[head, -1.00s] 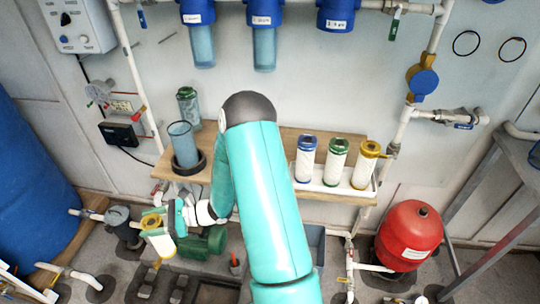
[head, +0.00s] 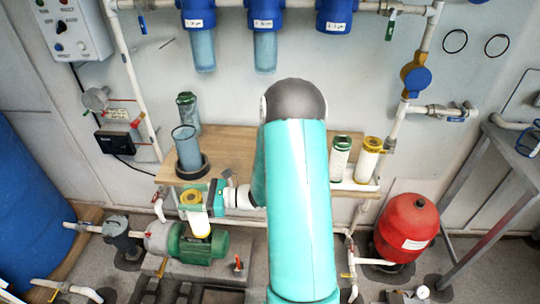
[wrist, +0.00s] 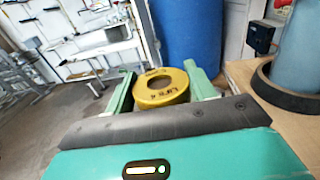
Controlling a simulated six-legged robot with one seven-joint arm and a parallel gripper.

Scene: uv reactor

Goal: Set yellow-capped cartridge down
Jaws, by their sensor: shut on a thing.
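My gripper (head: 200,198) is shut on a yellow-capped cartridge (head: 200,224), a white cylinder with yellow ends. I hold it roughly upright, left of my arm, in front of the shelf's left front edge and above the green pump in the head view. In the wrist view the cartridge's yellow ring cap (wrist: 162,88), with dark lettering and a hole, sits between the two green fingers. A second yellow-capped cartridge (head: 369,160) stands at the shelf's right end beside a green-capped cartridge (head: 340,158). My arm hides the middle of the shelf.
A wooden shelf (head: 235,145) carries a clear cylinder in a dark ring base (head: 187,150) and a green-capped canister (head: 188,110) at its left. Blue filter housings (head: 265,15) hang above. A green pump (head: 205,245) and red tank (head: 408,225) stand below.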

